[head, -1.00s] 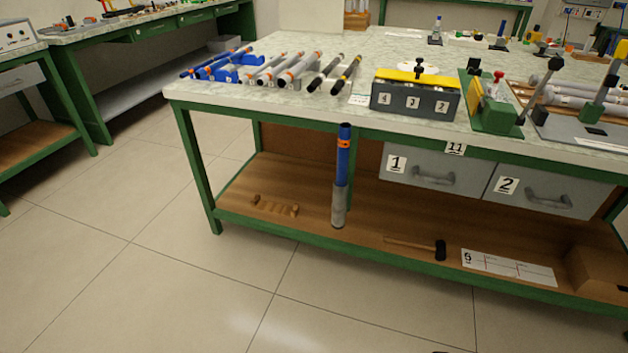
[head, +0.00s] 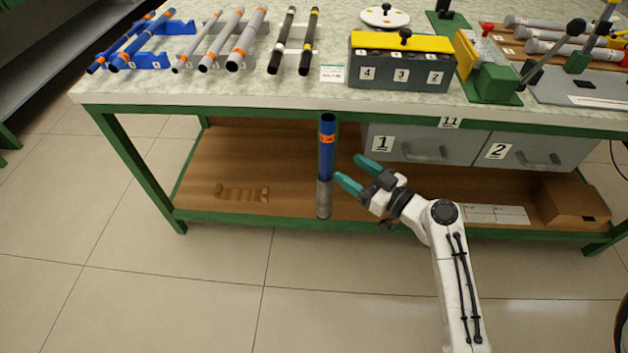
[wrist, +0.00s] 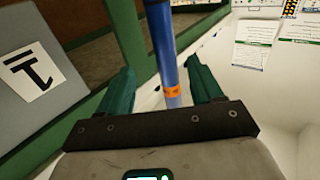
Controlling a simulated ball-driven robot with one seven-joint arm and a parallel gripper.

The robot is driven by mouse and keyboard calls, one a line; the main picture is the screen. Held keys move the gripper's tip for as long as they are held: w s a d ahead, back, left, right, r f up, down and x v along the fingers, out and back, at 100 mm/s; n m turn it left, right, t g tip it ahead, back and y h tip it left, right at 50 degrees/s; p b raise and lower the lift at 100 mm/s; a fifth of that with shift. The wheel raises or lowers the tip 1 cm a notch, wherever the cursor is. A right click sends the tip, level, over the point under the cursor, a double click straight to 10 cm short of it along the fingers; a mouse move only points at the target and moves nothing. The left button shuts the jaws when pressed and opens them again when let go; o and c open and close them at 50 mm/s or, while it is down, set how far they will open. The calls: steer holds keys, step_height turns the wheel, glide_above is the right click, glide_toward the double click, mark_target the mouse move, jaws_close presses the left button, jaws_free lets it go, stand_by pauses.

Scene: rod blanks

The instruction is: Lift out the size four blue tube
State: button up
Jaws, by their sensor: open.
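An upright blue tube (head: 326,150) with an orange band stands in a grey sleeve (head: 324,200) at the front of the bench. No size mark on it is readable. My gripper (head: 348,168) is open and empty, just right of the tube in the head view, its teal fingers pointing towards it. In the wrist view the tube (wrist: 167,55) and its orange band show in the gap between the two spread fingers (wrist: 158,70). I cannot tell whether the tube is fully between them; neither finger visibly touches it.
Blue tubes on a blue rack (head: 140,50), grey tubes (head: 222,45) and black rods (head: 295,42) lie on the bench top. Grey drawers (head: 425,145) sit behind my gripper. A wooden block (head: 242,194) lies on the lower shelf. The floor in front is clear.

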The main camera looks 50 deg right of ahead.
steer(key=w, duration=0.9)
steer(key=shift+w+a+p, duration=0.3)
steer(key=shift+w, duration=0.1)
steer(key=c, duration=0.8)
steer(key=shift+r, duration=0.1)
step_height(320, 180, up, 28)
steer(key=p, duration=0.7)
steer(key=shift+p, duration=0.35)
